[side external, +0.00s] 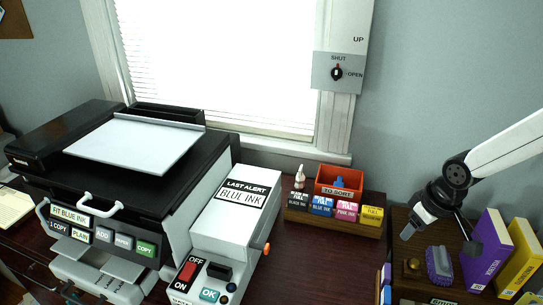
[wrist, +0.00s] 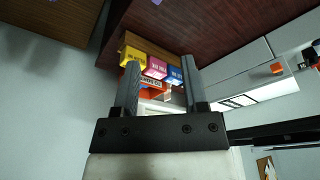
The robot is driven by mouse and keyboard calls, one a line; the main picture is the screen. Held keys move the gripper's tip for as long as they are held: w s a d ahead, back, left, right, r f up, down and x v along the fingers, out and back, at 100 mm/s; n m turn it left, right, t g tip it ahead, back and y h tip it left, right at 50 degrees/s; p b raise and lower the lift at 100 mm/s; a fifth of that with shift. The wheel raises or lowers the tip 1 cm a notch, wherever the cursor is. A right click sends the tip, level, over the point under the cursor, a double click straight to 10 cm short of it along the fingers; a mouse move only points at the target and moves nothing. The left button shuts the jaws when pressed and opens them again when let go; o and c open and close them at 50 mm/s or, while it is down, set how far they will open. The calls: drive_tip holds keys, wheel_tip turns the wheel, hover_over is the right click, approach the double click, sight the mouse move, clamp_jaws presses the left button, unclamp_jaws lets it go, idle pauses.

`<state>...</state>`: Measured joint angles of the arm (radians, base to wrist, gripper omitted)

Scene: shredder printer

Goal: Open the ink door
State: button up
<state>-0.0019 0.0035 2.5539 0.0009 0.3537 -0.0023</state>
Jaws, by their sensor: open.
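The black and white printer (side external: 110,165) stands at the left in the side external view. Its front has a "FIT BLUE INK" display (side external: 71,215), a white bar handle (side external: 103,203) near the top edge and a second white handle (side external: 41,208) at the left. No panel is marked as the ink door, and I cannot tell which one it is. My gripper (side external: 438,240) is open at the far right, well away from the printer, above a dark wooden stand. In the wrist view my gripper (wrist: 160,66) is empty, with ink boxes beyond its fingers.
A white machine labelled "LAST ALERT BLUE INK" (side external: 235,205) stands right of the printer. A wooden rack of ink boxes (side external: 335,222) with an orange "TO SORT" bin (side external: 339,180) lies between it and my gripper. Purple (side external: 485,250) and yellow (side external: 522,258) books stand beside my gripper.

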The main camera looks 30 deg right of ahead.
drive_tip(key=w+a+r+n+g, duration=0.15)
drive_tip(key=w+a+n, duration=0.25)
drive_tip(key=w+a, duration=0.75)
drive_tip(key=n+g+y, duration=0.2)
drive_tip(key=n+g, duration=0.1)
drive_tip(key=n, duration=0.2)
approach(258, 245)
drive_tip(key=shift+s+a+f, duration=0.15)
drive_tip(key=shift+a+f, duration=0.05)
drive_tip(key=shift+f, duration=0.1)
drive_tip(key=shift+f, duration=0.2)
drive_tip(key=shift+x, duration=3.75)
drive_tip(key=shift+d, duration=0.15)
clamp_jaws()
